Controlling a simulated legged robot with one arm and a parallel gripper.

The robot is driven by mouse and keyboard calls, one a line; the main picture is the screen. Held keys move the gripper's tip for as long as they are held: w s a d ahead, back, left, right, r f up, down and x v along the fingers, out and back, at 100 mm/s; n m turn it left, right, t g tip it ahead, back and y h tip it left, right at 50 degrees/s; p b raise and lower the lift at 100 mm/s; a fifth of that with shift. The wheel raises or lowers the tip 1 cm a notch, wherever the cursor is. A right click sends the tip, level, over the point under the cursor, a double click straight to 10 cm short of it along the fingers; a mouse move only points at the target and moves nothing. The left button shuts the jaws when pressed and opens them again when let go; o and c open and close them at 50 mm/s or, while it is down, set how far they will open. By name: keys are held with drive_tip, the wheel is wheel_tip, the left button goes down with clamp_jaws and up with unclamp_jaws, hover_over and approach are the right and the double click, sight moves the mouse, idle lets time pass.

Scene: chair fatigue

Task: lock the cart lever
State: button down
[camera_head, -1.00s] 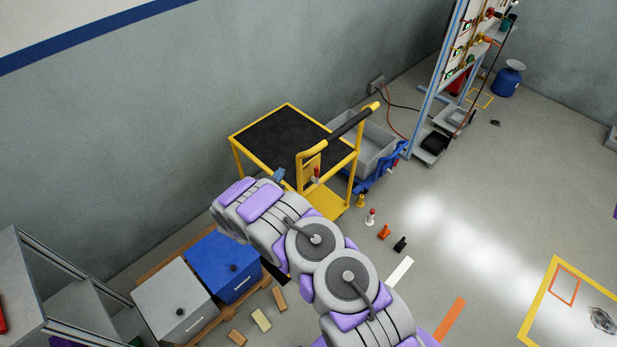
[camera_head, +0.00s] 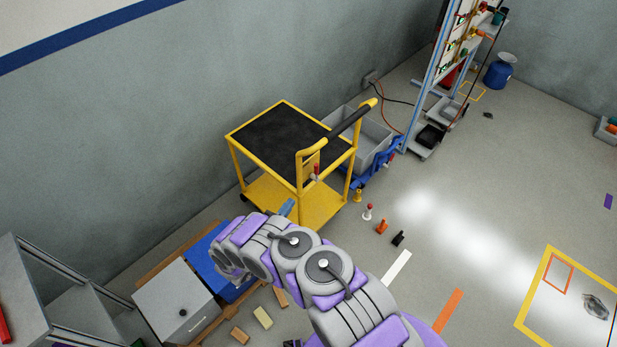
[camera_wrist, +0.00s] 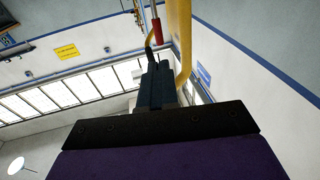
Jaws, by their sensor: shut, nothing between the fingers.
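The yellow cart (camera_head: 262,192) with a black top stands by the wall. Its lever (camera_head: 315,170) has a red grip and sits on the yellow plate below the push handle. In the wrist view the lever's red grip (camera_wrist: 157,31) is at the top, beside a yellow cart post (camera_wrist: 181,40). My gripper (camera_head: 288,207) is low in front of the cart, below and left of the lever in the head view. In the wrist view my gripper (camera_wrist: 155,78) is shut and empty, pointing up toward the lever. I cannot tell whether it touches anything.
A grey bin (camera_head: 366,138) and a blue pallet-jack-like frame (camera_head: 378,165) stand right of the cart. Blue (camera_head: 208,250) and grey (camera_head: 172,302) boxes are at the lower left. Open floor spreads to the right.

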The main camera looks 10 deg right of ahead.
drive_tip(key=shift+d, duration=0.15)
drive_tip(key=b, duration=0.4)
approach(315, 171)
drive_tip(key=x, duration=0.7)
drive_tip(key=shift+w, duration=0.1)
